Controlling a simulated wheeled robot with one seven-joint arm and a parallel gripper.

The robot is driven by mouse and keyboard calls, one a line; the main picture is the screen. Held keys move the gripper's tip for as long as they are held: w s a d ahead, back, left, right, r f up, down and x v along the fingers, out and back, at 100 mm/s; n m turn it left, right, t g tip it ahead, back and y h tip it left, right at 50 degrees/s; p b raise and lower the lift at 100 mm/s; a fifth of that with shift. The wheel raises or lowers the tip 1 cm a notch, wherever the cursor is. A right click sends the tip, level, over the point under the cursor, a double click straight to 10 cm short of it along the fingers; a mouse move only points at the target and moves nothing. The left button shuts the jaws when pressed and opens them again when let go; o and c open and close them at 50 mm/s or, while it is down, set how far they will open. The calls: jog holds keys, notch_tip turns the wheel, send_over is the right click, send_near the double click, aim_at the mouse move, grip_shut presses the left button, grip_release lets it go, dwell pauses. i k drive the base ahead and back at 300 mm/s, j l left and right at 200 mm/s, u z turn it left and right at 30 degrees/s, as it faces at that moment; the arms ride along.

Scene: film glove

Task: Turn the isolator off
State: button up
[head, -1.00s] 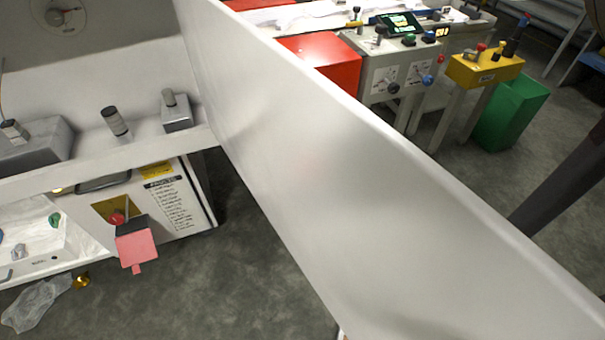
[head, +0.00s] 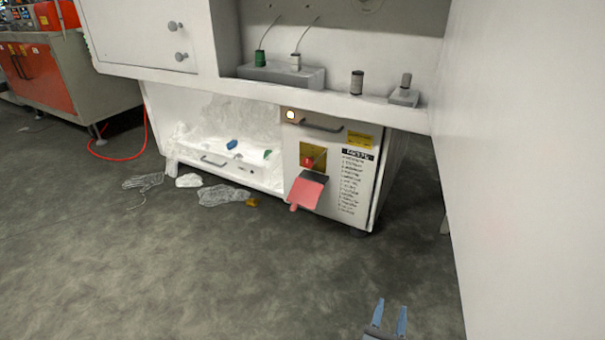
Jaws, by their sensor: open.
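The isolator (head: 308,161) is a red knob on a yellow plate, on the front of a white cabinet (head: 330,195) under the bench. A pinkish-red flap (head: 306,194) hangs just below the knob. I cannot make out the knob's exact position. My gripper (head: 389,315) shows at the bottom edge, right of centre, with two blue fingers apart and nothing between them. It is well in front of the cabinet, apart from the isolator.
A large white panel (head: 530,170) fills the right side. A lit lamp (head: 291,115) and a dark handle are above the isolator. Clear film and gloves (head: 225,195) lie on the floor to its left. The grey floor (head: 240,270) in front is mostly open.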

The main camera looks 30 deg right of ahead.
aim_at(308, 161)
jog(key=j+u, duration=0.15)
jog(key=j, duration=0.25)
jog(key=i+j, duration=0.15)
jog(key=i, duration=0.15)
jog(key=i+j, duration=0.1)
jog(key=i, duration=0.2)
jog(key=i+l+z, duration=0.1)
jog(key=i+l, duration=0.25)
jog(key=i, duration=0.15)
jog(key=i+l+z, duration=0.1)
jog(key=i+l, duration=0.15)
jog(key=i, duration=0.25)
jog(key=i+l+z, duration=0.1)
jog(key=i+l, duration=0.15)
jog(key=i, duration=0.25)
